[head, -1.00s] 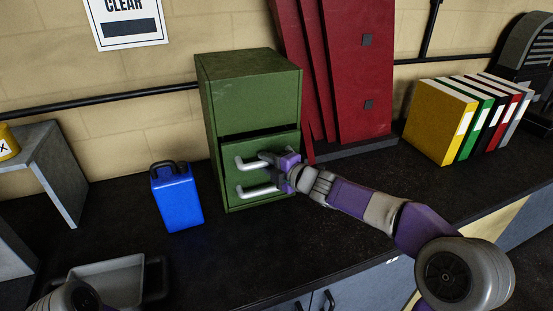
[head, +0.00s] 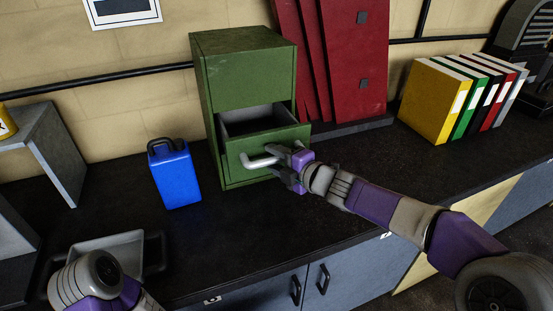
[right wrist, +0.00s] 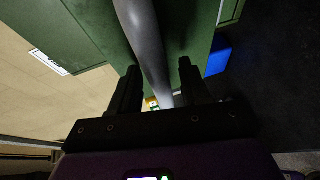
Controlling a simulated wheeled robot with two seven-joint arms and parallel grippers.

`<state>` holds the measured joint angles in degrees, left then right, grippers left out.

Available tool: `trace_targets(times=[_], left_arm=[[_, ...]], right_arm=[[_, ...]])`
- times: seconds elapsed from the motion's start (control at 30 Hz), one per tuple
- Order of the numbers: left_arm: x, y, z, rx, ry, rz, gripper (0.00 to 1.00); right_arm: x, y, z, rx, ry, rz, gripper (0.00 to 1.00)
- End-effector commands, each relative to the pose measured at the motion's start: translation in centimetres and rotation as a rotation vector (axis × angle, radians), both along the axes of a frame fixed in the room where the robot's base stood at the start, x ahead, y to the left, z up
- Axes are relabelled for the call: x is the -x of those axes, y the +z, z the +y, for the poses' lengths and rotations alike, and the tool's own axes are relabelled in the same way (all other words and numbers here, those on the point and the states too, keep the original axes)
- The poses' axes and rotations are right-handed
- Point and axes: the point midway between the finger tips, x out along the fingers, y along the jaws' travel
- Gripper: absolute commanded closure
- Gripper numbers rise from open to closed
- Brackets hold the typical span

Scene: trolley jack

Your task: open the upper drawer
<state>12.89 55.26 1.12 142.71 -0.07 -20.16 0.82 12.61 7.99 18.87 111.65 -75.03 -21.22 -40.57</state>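The green cabinet (head: 245,75) stands on the dark worktop against the wall. The pale bar handle (head: 258,161) is on the drawer front. My right gripper (head: 284,163) is at the right part of this handle. In the right wrist view the handle (right wrist: 146,40) runs between the two fingers (right wrist: 158,85), which are close about it.
A blue can (head: 175,176) stands left of the cabinet. A grey tray (head: 110,250) is at the front left. Red panels (head: 350,70) lean behind, and several binders (head: 440,98) stand right. The worktop before the drawer is clear.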

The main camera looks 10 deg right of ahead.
Motion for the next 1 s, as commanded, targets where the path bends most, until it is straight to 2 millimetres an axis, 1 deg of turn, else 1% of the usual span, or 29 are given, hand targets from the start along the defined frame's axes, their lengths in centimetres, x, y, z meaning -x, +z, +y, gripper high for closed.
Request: trace_targets(times=[0.17,0.27,0.6,0.7,0.8,1.0], left_arm=[[0.0,0.0,0.0,0.0,0.0,0.0,0.57],[0.0,0.2,0.0,0.0,0.0,0.0,0.57],[0.0,1.6,0.0,0.0,0.0,0.0,0.57],[0.0,1.8,0.0,0.0,0.0,0.0,0.57],[0.0,1.9,0.0,0.0,0.0,0.0,0.57],[0.0,1.9,0.0,0.0,0.0,0.0,0.57]], right_arm=[[0.0,0.0,0.0,0.0,0.0,0.0,0.54],[0.5,0.2,-0.4,0.002,-0.001,0.0,0.54],[4.8,1.2,-3.3,0.001,-0.003,-0.001,0.54],[5.6,1.4,-3.8,0.001,-0.001,-0.001,0.54],[6.1,1.4,-4.1,0.0,-0.001,0.0,0.54],[6.2,1.3,-4.2,0.0,0.0,0.0,0.54]])
